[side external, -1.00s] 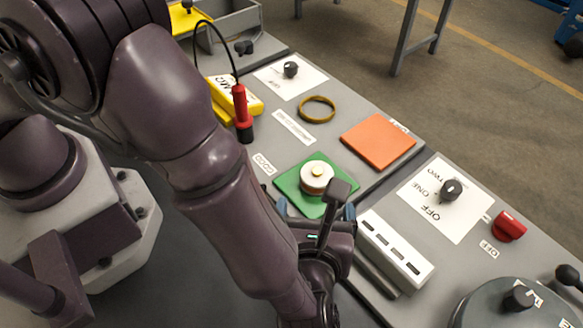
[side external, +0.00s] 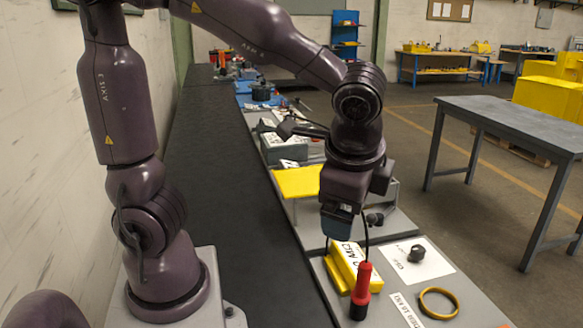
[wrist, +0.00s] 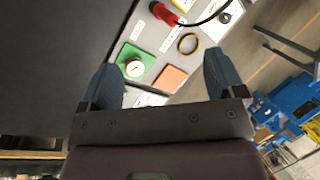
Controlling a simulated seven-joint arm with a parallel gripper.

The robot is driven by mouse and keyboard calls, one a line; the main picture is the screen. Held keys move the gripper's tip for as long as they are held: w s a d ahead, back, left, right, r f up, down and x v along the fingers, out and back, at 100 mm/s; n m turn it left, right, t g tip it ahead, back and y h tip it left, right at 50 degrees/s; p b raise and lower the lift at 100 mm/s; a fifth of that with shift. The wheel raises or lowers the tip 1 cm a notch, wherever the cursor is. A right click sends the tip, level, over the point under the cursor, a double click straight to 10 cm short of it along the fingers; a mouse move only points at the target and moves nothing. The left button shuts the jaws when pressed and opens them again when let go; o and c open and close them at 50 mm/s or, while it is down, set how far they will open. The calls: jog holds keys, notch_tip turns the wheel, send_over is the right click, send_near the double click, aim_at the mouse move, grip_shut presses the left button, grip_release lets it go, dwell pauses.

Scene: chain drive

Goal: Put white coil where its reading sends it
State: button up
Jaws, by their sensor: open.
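The white coil (wrist: 134,68) sits on the green pad (wrist: 126,53) in the wrist view; both are outside the side view now. My gripper (side external: 338,222) is raised above the bench near the yellow meter (side external: 347,262), pointing down. In the wrist view its two blue-grey fingers (wrist: 165,80) stand wide apart with nothing between them. The red and black probe (side external: 361,290) stands beside the meter, its black cable rising from it. It also shows at the top of the wrist view (wrist: 167,15). The meter's reading is not legible.
A brass-coloured ring (side external: 438,303) lies right of the probe. An orange pad (wrist: 171,78) is beside the green pad. A black knob (side external: 416,254) sits on a white card. Behind my gripper is a raised yellow plate (side external: 299,182). A grey table (side external: 520,118) stands right, across open floor.

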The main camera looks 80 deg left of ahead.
jog(key=s+a+r+n+t+h, duration=0.3)
jog(key=s+a+r+n+t, duration=0.1)
jog(key=s+n, duration=0.3)
jog(key=shift+a+r+n+h, duration=0.3)
jog(key=shift+a+n, duration=0.1)
jog(key=shift+n, duration=0.2)
dwell(0.5)
